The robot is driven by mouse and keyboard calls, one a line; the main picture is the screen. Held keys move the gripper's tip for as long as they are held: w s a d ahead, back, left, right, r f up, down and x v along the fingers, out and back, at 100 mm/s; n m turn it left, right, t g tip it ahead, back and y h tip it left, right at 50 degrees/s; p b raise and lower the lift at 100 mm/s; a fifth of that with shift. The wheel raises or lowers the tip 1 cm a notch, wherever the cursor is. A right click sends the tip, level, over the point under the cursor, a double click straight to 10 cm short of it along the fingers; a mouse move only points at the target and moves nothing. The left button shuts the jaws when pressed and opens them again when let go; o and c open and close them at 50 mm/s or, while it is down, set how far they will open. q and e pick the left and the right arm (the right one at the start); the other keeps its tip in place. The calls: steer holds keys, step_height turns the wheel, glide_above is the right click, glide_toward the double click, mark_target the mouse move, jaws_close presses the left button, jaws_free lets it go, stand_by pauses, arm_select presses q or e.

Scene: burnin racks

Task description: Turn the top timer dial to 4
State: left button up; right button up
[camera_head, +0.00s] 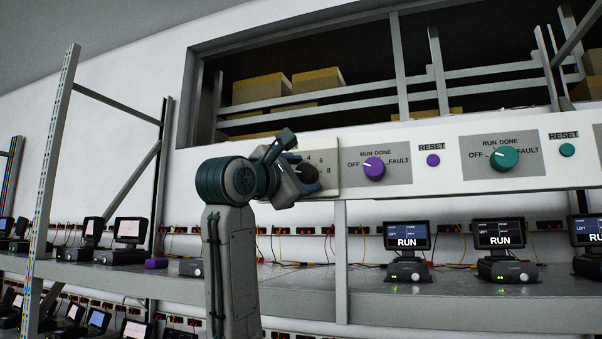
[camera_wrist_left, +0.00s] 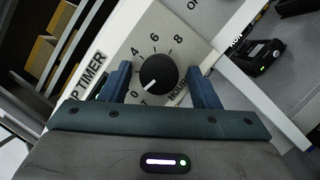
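The top timer dial is a round black knob (camera_wrist_left: 158,72) on a pale plate marked TOP TIMER and HOURS. In the left wrist view its white pointer line aims down-left, near the 0. The 4, 6 and 8 are readable around it; a finger hides part of the scale's left side. In the head view the dial (camera_head: 307,173) is partly behind my gripper. My left gripper (camera_wrist_left: 160,82) is open, one blue finger on each side of the dial, with gaps visible between fingers and knob. It also shows in the head view (camera_head: 290,168). My right gripper is in neither view.
Right of the timer, the white panel holds a purple selector knob (camera_head: 374,168), a purple reset button (camera_head: 433,160) and a teal knob (camera_head: 504,158). Below, a grey shelf (camera_head: 420,305) carries monitors (camera_head: 407,237) reading RUN. A metal rack post (camera_head: 53,170) stands left.

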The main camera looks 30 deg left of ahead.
arm_select(q)
steer(key=shift+w, duration=0.1)
steer(key=c, duration=0.4)
steer(key=shift+c, duration=2.1)
steer(key=shift+f, duration=0.1)
steer(key=m+g+h+b, duration=0.1)
steer(key=m, duration=0.2)
steer(key=shift+m, duration=0.4)
steer(key=m+g, duration=0.1)
steer(key=m, duration=0.2)
steer(key=shift+m+h, duration=0.3)
steer(key=shift+m, duration=0.1)
steer(key=m, duration=0.1)
steer(key=m+g, duration=0.1)
steer(key=m, duration=0.2)
steer(key=shift+r+g, duration=0.25)
steer(key=shift+g, duration=0.05)
steer(key=m+g+y+p, duration=0.1)
steer(key=m, duration=0.2)
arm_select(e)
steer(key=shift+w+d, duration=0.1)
arm_select(q)
steer(key=shift+m, duration=0.4)
